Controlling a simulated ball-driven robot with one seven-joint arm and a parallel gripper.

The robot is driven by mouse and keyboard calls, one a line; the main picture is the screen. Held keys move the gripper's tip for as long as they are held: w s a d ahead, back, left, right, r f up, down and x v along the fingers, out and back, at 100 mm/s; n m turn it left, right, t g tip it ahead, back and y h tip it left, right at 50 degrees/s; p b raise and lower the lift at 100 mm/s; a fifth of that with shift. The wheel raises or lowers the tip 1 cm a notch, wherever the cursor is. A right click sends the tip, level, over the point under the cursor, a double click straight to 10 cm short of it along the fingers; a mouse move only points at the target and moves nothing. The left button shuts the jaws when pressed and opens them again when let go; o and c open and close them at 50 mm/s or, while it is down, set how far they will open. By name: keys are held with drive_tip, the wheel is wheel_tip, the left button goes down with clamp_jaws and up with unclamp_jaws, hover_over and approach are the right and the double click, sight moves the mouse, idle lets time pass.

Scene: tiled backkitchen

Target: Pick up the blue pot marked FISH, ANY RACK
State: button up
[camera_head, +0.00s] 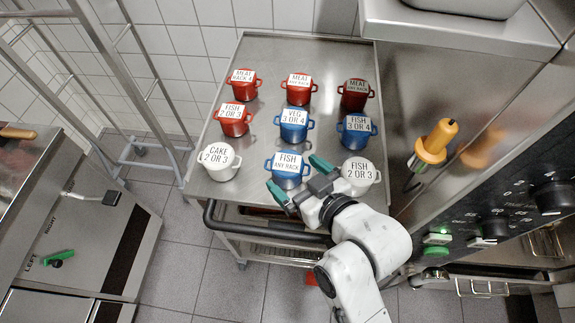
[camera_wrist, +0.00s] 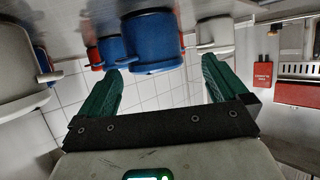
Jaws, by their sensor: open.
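The blue pot marked FISH, ANY RACK (camera_head: 289,181) stands upright in the middle of the front row on the steel trolley (camera_head: 262,204). Its white lid label faces up. My gripper (camera_head: 299,177) has green fingers, spread open and empty at the pot's front right. One finger is at the pot's lower left side, the other at its right, towards the white pot. In the wrist view, a large blue pot (camera_wrist: 151,42) fills the space between and just beyond the open fingertips (camera_wrist: 161,66). No hold on it shows.
A white FISH 2 OR 3 pot (camera_head: 359,177) stands close right of my gripper, a white CAKE pot (camera_head: 219,172) left. Blue VEG (camera_head: 293,131) and FISH 3 OR 4 (camera_head: 354,138) pots and several red pots stand behind. The trolley's dark handle (camera_head: 262,233) runs along the front.

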sight(283, 160)
drive_tip(key=x, duration=0.2)
drive_tip(key=p+x, duration=0.1)
drive_tip(key=x, duration=0.2)
drive_tip(key=shift+w+d+r, duration=0.1)
drive_tip(key=shift+w, duration=0.3)
drive_tip(key=shift+w+a+f, duration=0.35)
drive_tip(key=shift+w, duration=0.1)
drive_tip(key=c, duration=1.2)
drive_tip(key=shift+r, duration=0.1)
